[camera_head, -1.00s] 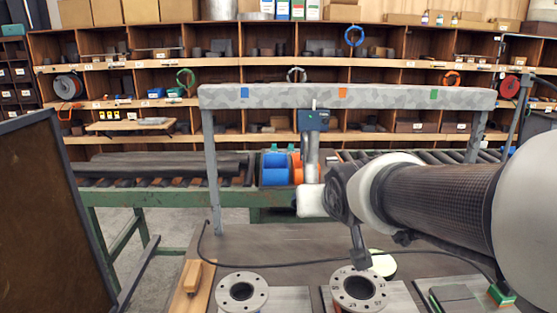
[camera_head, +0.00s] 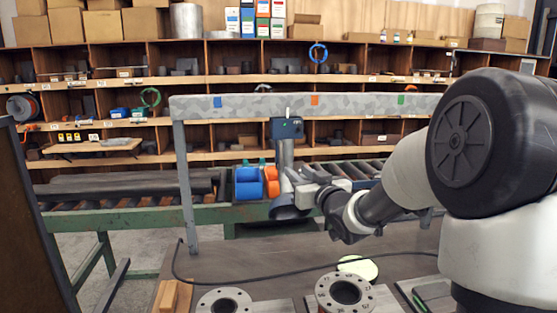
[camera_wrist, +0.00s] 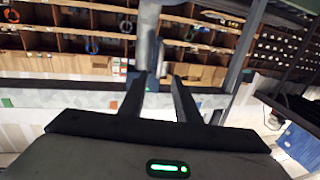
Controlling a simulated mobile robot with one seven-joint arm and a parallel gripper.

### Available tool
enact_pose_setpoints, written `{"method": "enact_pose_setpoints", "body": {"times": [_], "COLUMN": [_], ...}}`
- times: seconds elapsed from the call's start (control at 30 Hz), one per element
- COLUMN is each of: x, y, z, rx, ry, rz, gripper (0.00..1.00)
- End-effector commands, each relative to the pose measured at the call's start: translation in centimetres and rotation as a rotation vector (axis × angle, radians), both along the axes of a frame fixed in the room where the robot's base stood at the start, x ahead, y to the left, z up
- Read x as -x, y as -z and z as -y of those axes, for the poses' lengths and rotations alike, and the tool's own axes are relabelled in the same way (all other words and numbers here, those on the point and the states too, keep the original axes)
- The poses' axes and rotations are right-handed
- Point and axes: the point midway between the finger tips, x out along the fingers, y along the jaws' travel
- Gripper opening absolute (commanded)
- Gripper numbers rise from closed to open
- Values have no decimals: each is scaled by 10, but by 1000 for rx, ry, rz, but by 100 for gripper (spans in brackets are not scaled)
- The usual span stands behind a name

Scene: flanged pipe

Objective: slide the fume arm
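The fume arm hangs from a speckled grey rail (camera_head: 365,106). Its blue carriage (camera_head: 287,128) sits between the rail's blue mark (camera_head: 217,102) and orange mark (camera_head: 315,100), closer to the orange. A grey tube (camera_head: 285,155) drops from it to a dark hood (camera_head: 289,208). My gripper (camera_head: 302,180) is at the lower tube, just above the hood, reaching in from the right. In the wrist view, my gripper (camera_wrist: 156,77) has its two fingers apart, with the tube (camera_wrist: 147,35) showing between and beyond the tips. Contact cannot be told.
A bench with flanged pipe ends (camera_head: 344,291) and a black cable stands below my arm. A roller conveyor and shelving (camera_head: 100,95) fill the back. A dark panel (camera_head: 35,220) stands at left.

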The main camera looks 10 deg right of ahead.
Motion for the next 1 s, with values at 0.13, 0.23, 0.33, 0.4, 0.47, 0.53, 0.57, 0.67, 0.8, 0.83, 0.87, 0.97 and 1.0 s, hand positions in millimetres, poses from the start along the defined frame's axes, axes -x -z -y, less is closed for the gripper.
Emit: {"method": "enact_pose_setpoints", "body": {"times": [0.13, 0.23, 0.33, 0.4, 0.47, 0.53, 0.57, 0.67, 0.8, 0.83, 0.87, 0.97, 1.0], "x": [-34, -56, -77, -91, -102, -113, -116, -127, -133, -134, -134, -135, -134], "y": [0, 0, 0, 0, 0, 0, 0, 0, 0, 0, 0, 0, 0], "z": [-8, -12, -16, -19, -21, -23, -24, -25, -27, -27, -27, -27, -27], "rx": [-4, -4, -4, -4, -3, -3, -2, -2, -1, -1, 0, 0, 0], "ry": [-2, -1, -1, 0, 0, 0, 0, 1, 1, 1, 1, 1, 1], "rz": [-1, -1, -2, -2, -2, -2, -1, -1, -1, -1, -1, -1, -1], "gripper": [30, 30, 30, 30, 30, 30, 30, 30, 30, 30, 30, 30, 30]}}
